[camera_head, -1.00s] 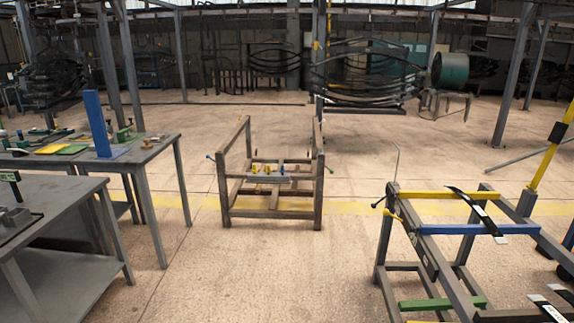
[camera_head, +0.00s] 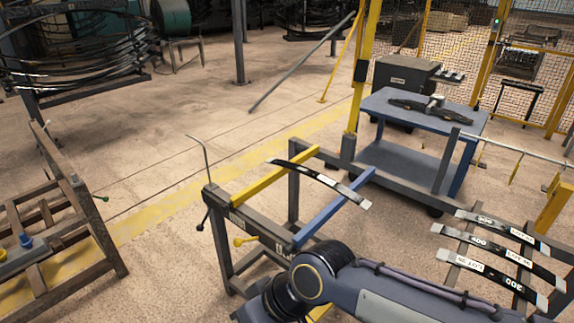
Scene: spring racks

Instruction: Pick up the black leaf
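A black leaf (camera_head: 318,181), thin and slightly curved with pale ends, lies across a yellow bar (camera_head: 262,182) and a blue bar (camera_head: 335,208) of a grey metal rack (camera_head: 250,222). Several more black leaves with white labels lie side by side at the lower right, among them the top one (camera_head: 502,232), the middle one (camera_head: 500,254) and the bottom one (camera_head: 490,280). A link of my own arm covers the lower middle and hides part of the rack. Neither gripper shows.
A blue table (camera_head: 420,112) with dark parts on it stands behind the rack, beside a dark box (camera_head: 405,78). A yellow post (camera_head: 362,75) rises near the rack's far end. A wooden frame (camera_head: 70,235) stands at the left. The floor between is clear.

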